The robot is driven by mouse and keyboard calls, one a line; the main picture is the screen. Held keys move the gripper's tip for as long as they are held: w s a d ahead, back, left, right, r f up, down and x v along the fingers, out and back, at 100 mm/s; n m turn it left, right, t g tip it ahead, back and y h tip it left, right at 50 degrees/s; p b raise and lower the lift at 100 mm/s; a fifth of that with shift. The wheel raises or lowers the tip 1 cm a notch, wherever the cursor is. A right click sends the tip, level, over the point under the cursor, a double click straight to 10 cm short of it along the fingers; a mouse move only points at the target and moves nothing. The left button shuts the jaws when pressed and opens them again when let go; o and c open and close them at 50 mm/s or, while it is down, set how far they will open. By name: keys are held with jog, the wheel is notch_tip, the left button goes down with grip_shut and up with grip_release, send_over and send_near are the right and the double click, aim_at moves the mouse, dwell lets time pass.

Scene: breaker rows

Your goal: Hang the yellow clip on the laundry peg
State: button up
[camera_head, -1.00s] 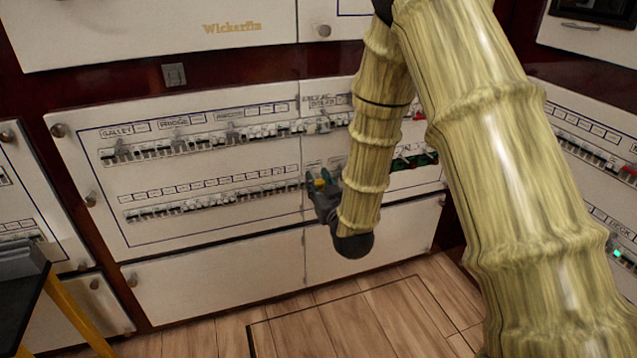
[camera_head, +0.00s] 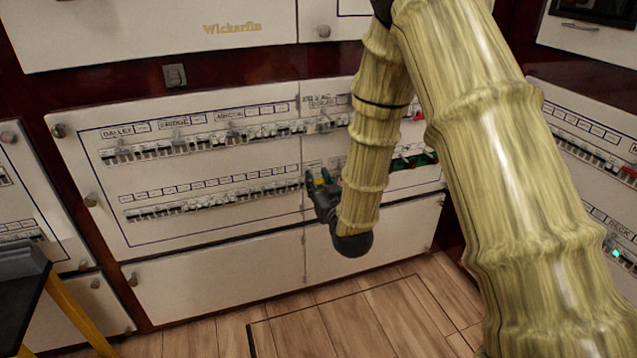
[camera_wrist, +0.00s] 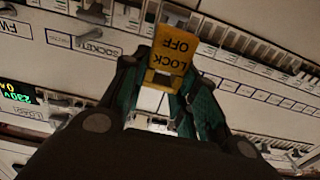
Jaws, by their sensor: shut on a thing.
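The yellow clip (camera_wrist: 172,58) carries the words LOCK OFF and stands out between the fingertips in the wrist view. My gripper (camera_wrist: 166,95) has teal finger pads and is shut on it. In the head view my gripper (camera_head: 324,182) is in front of the lower breaker row, near the panel's seam, with a small yellow spot of the clip showing. In the wrist view grey pegs stick out beside labels, one by the SOCKET label (camera_wrist: 90,41) and one by a partly readable label (camera_wrist: 20,117) at left. I cannot tell for sure which peg is the laundry one.
Two long breaker rows run across the white panel (camera_head: 200,241). Several grey pegs stick out along the upper row. A lit display (camera_wrist: 18,92) is at the left in the wrist view. More breakers are on the right wall panel (camera_head: 590,140). The wooden floor (camera_head: 380,315) is clear.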

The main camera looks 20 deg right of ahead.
aim_at(316, 179)
jog(key=shift+w+a+p, duration=0.1)
jog(key=shift+w+p, duration=0.2)
jog(key=shift+w, duration=1.55)
jog(key=o, duration=1)
jog(key=shift+o, duration=0.2)
jog(key=s, duration=1.2)
jog(key=shift+d, duration=0.25)
